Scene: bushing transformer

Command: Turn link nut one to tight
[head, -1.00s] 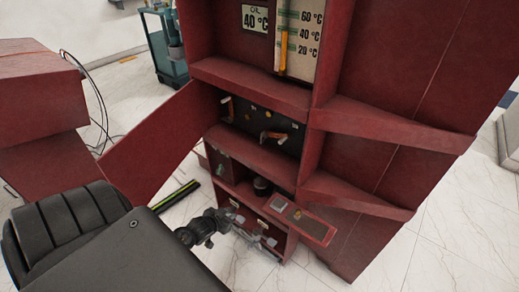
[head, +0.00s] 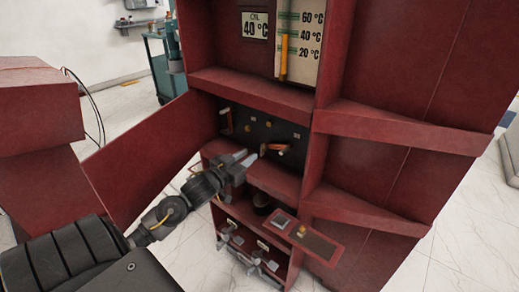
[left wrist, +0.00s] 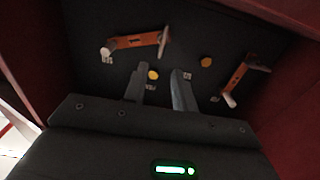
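Two orange link bars with pale cylindrical ends are mounted on a dark panel (head: 258,132) inside the red cabinet. In the head view one link (head: 228,120) is at the left and the other (head: 276,148) at the right. In the left wrist view one link bar (left wrist: 137,41) is at upper left, the other (left wrist: 238,78) at right. I cannot tell which nut is number one. My left gripper (head: 246,159) is open and empty in front of the panel.
Red shelf edges (head: 253,92) run above and below the panel recess. The open red door (head: 150,160) stands at left. A lower shelf holds a dark round object (head: 262,204) and a small tray panel (head: 304,236). A teal cart (head: 160,65) stands behind.

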